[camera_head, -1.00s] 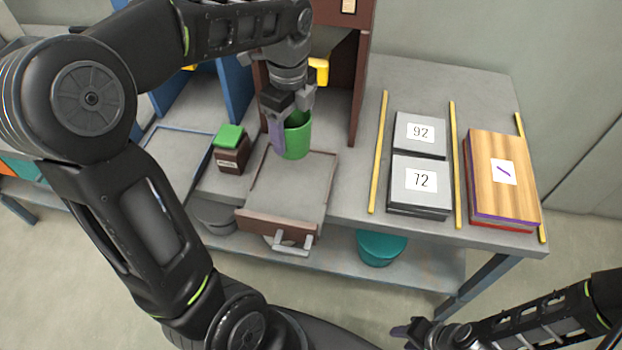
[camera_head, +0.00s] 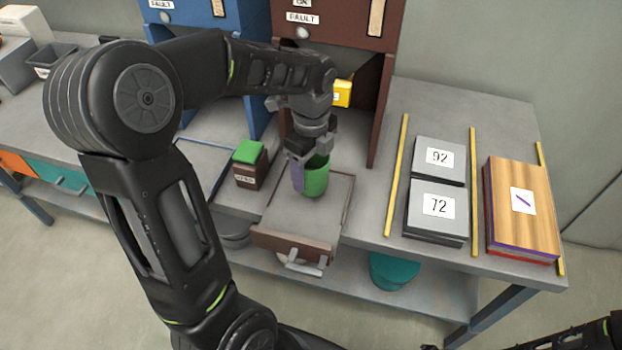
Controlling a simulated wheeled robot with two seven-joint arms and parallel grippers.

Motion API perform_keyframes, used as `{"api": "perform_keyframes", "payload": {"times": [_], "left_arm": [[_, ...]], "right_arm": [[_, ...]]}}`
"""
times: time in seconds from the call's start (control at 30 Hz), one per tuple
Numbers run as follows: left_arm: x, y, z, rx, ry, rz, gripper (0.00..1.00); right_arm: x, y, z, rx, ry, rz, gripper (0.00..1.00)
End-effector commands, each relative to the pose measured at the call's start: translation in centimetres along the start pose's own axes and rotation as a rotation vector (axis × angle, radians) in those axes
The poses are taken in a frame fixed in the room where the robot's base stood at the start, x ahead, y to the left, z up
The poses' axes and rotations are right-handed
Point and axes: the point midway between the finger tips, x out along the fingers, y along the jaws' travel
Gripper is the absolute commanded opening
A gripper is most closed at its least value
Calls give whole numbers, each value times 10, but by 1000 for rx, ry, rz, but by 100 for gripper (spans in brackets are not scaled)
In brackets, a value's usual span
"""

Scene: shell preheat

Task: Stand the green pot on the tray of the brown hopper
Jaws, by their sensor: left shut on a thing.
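The green pot (camera_head: 317,179) is upright at the back part of the grey tray (camera_head: 290,218) of the brown hopper (camera_head: 384,100). I cannot tell whether its base touches the tray or is just above it. My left gripper (camera_head: 306,174) reaches down from above and is shut on the pot's left side, with one finger outside the wall. The tray has a brown front with a grey handle and juts out from under the hopper. Only a dark tip of my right gripper (camera_head: 429,347) shows at the bottom edge; its jaws are cut off.
A small brown box with a green top (camera_head: 249,164) stands left of the tray. A blue hopper (camera_head: 212,20) is further left. Yellow strips, grey blocks marked 92 (camera_head: 428,158) and 72 (camera_head: 425,207), and a wooden board stack (camera_head: 520,205) lie to the right.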

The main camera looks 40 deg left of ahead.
Motion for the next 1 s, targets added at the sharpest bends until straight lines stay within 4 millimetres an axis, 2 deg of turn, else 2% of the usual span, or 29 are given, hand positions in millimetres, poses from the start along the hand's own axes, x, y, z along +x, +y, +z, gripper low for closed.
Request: {"api": "perform_keyframes", "payload": {"times": [0.3,0.7,0.73,1.0], "left_arm": [[36,1,0,1,0,3,16],[41,0,0,0,0,1,16],[40,0,0,0,0,1,69],[40,0,0,0,0,1,88]], "right_arm": [[1,0,0,0,0,0,36],[4,2,0,0,0,0,36],[3,1,0,0,0,0,36],[2,1,0,0,0,0,36]]}}
